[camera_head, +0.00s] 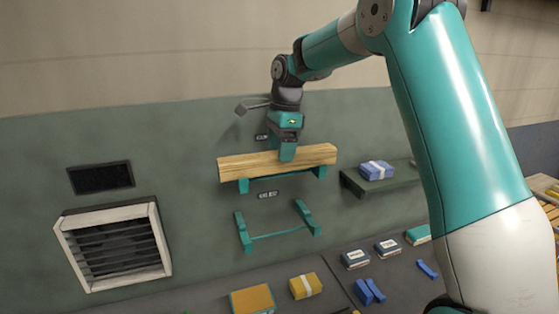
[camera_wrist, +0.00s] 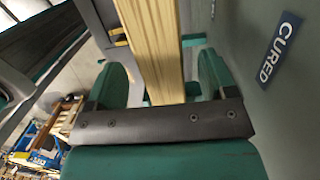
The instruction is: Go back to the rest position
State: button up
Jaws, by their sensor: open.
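A long pale wooden beam (camera_head: 245,166) lies across the two teal brackets of the upper wall rack (camera_head: 243,186). My gripper (camera_head: 287,154) is at the middle of the beam, reaching down to it from above. In the wrist view the beam (camera_wrist: 155,45) runs between the two green fingers of my gripper (camera_wrist: 163,82). The fingers are open, with a gap showing on each side of the beam. The far side of the beam is hidden in the head view.
An empty teal rack (camera_head: 278,235) is below on the wall. A shelf (camera_head: 395,182) with a blue pack (camera_head: 376,170) is at the right. A white-framed vent (camera_head: 115,245) is at the left. A "CURED" sign (camera_wrist: 277,50) is beside the gripper. Several packs lie on the bench below.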

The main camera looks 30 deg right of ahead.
notch_tip(320, 180, up, 9)
jog(key=d+p, duration=0.1)
jog(key=p, duration=0.1)
jog(key=s+a+f+n+y+b, duration=0.2)
jog(key=s+a+f+n+b, duration=0.95)
jog(key=s+a+n, duration=0.3)
jog(key=s+a+f+n+b, duration=0.3)
jog(key=s+f+n, duration=0.3)
jog(key=s, duration=0.3)
jog(key=s+a+f+n+b, duration=0.3)
jog(key=s+f+n+b, duration=0.1)
jog(key=s+f+n, duration=0.3)
jog(key=shift+s+f+y, duration=0.4)
jog(key=shift+s+f, duration=0.55)
jog(key=shift+s, duration=0.05)
